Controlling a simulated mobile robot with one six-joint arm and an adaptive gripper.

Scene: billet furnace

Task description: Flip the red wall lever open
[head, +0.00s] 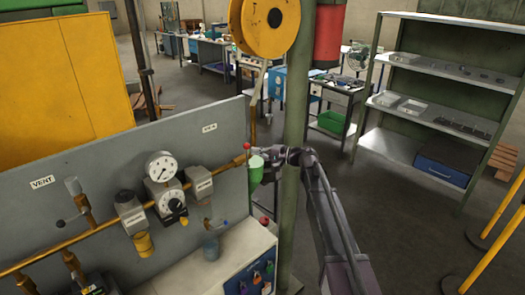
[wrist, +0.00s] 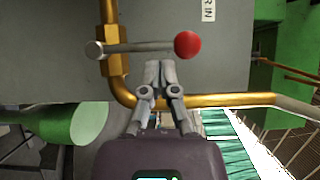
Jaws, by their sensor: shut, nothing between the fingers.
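The wall lever is a grey rod with a red ball knob (wrist: 187,45), fixed to a brass valve body (wrist: 113,50) on a brass pipe. In the wrist view the rod (wrist: 140,47) stands crosswise to the pipe. In the head view the red knob (head: 247,147) shows small at the right end of the grey panel. My gripper (wrist: 160,66) is shut and empty. Its fingertips appear just below the rod in the wrist view, left of the knob; I cannot tell whether they touch it. In the head view my gripper (head: 273,154) is right of the lever, partly hard to make out.
The grey panel (head: 95,170) carries gauges (head: 161,168), regulators and brass piping. A green post (head: 294,110) stands close behind my arm. A green cylinder (head: 256,170) is beside the lever. A white cabinet (head: 250,255) stands below. Shelves (head: 440,95) are at the right, with open floor before them.

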